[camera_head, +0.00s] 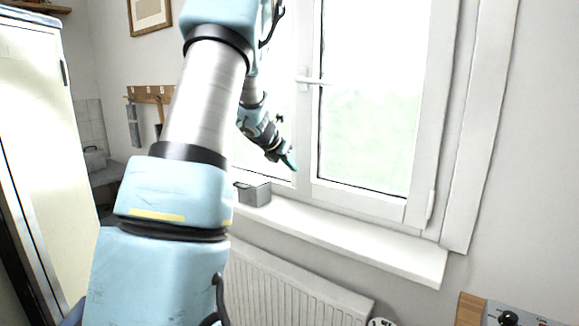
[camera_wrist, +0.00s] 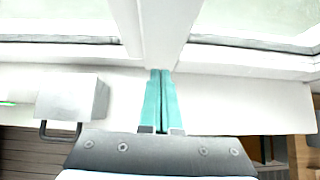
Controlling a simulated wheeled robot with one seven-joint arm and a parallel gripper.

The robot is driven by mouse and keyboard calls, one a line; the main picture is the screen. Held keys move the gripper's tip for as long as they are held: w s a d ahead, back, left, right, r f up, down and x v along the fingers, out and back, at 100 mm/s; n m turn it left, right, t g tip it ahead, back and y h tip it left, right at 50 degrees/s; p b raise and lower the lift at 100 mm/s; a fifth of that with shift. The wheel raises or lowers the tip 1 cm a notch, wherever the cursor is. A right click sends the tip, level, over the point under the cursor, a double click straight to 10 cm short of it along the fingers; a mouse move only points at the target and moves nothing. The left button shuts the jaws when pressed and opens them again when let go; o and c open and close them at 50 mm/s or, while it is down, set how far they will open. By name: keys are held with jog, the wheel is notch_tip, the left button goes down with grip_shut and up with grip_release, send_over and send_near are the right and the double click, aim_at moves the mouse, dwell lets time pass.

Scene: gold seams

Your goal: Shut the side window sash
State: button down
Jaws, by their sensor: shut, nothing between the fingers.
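The window has two white-framed panes, and the right sash (camera_head: 360,196) carries a white lever handle (camera_head: 312,80) on its left upright. The right sash sits close to its frame; I cannot tell whether a small gap is there. The left pane is partly hidden behind my arm. My gripper (camera_head: 290,160) is in front of the lower window, left of the middle upright, pointing down and right. In the wrist view my gripper (camera_wrist: 160,74) has its teal fingers together and empty, at the base of the white middle upright (camera_wrist: 160,30). I cannot tell whether they touch it.
A grey box (camera_head: 254,194) stands on the white windowsill (camera_head: 350,238), below my gripper. A radiator (camera_head: 285,285) is under the sill. A pale cabinet (camera_head: 40,130) stands at the left, and a wooden hook rack (camera_head: 150,93) hangs behind. The right part of the sill is clear.

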jog(key=b+v, duration=0.2)
jog(key=v, duration=0.8)
jog(key=s+a+f+n+t+y, duration=0.2)
jog(key=a+n, duration=0.1)
jog(key=n, duration=0.7)
jog(key=s+a+f+n+t+y, duration=0.1)
jog(key=a+n+y, duration=0.15)
jog(key=n, duration=0.85)
jog(key=s+a+f+n+g, duration=0.1)
jog(key=s+f+n+g, duration=0.3)
jog(key=s+n, duration=0.7)
jog(key=s+a+f+n+g+y, duration=0.1)
jog(key=s+f+n+g, duration=0.3)
jog(key=s+f+n, duration=0.5)
jog(key=s+n, duration=0.2)
jog(key=s, duration=0.4)
jog(key=shift+a+f, duration=0.2)
jog(key=shift+a, duration=0.05)
